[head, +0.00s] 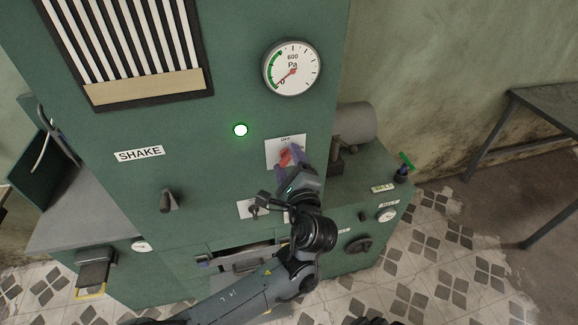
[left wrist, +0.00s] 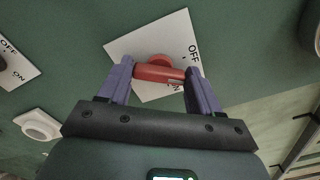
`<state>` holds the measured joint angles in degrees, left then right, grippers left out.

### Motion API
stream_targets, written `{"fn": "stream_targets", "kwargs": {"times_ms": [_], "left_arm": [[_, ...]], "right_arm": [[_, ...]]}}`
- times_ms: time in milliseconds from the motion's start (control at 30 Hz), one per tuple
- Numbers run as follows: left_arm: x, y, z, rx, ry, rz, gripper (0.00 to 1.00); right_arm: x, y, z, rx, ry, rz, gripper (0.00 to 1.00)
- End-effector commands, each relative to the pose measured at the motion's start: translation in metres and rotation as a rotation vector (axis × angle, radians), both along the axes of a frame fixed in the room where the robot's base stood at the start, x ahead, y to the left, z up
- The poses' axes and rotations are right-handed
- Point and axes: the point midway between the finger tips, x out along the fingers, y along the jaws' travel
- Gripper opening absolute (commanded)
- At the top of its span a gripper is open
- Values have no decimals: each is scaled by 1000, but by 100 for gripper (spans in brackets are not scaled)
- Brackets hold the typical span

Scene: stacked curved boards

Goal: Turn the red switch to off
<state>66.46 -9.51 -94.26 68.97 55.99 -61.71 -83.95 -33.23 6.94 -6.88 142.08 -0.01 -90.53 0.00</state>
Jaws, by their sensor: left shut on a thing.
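The red switch (head: 286,155) sits on a white plate (head: 272,150) on the green machine's front, with OFF printed above it in the head view. My left gripper (head: 290,160) is at the switch, its purple fingers on either side of the handle. In the left wrist view the red switch (left wrist: 158,72) lies between the two fingers and the gripper (left wrist: 160,80) is shut on it. The white plate (left wrist: 130,45) there shows OFF at the right and ON lower down, partly covered. I cannot tell which mark the handle points to. My right gripper is not in view.
A dark SHAKE switch (head: 170,201) is further left. A grey table (head: 545,105) stands at the right.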

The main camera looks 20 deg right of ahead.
Motion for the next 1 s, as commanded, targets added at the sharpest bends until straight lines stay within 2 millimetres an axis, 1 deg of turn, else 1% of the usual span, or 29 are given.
{"fn": "stream_targets", "kwargs": {"times_ms": [200, 500, 733, 1000], "left_arm": [[0, 0, -2, -203, 26, 1, 33], [0, 0, -1, -434, 51, 0, 33], [0, 0, -1, -543, 62, 0, 33], [0, 0, -1, -590, 66, -1, 33]], "right_arm": [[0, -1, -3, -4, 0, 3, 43], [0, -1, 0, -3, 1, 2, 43], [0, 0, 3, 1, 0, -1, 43], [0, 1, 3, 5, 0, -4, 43]]}}
